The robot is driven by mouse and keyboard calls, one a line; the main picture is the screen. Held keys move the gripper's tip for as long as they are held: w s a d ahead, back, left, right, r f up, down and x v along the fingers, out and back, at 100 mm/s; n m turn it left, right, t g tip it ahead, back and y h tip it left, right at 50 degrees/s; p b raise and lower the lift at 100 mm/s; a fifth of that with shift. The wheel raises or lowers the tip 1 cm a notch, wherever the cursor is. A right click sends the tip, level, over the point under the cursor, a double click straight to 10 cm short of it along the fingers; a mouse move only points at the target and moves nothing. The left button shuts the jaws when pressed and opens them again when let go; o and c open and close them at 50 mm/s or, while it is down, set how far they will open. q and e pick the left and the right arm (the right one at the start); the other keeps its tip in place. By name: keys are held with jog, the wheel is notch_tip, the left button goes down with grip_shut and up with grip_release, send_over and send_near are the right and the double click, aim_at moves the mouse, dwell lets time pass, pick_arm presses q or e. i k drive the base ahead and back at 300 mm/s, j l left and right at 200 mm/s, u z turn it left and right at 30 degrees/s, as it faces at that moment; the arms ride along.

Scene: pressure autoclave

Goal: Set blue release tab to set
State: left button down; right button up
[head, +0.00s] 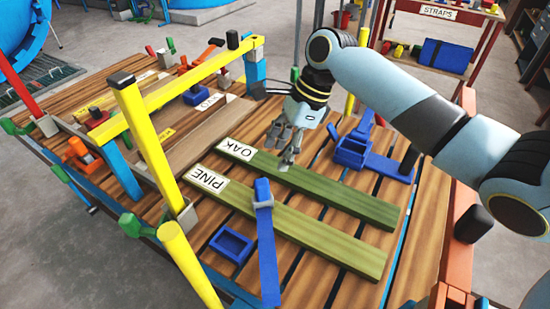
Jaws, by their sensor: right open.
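My right gripper (284,146) hangs over the green board labelled OAK (330,191), with its fingers apart and nothing between them. A blue strap (267,250) with a grey buckle (263,205) crosses the green board labelled PINE (300,236), in front of the gripper. An empty blue square frame (232,246) lies left of this strap. My left gripper is out of view.
A yellow bar frame (150,145) rises over the left of the slatted wooden platform. Brown boards (186,135) and small clamps lie beyond it. A red bench with a STRAPS sign (438,12) and a blue case (446,55) stands at the back.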

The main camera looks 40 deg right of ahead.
aim_at(331, 129)
jog(key=k+j, duration=0.85)
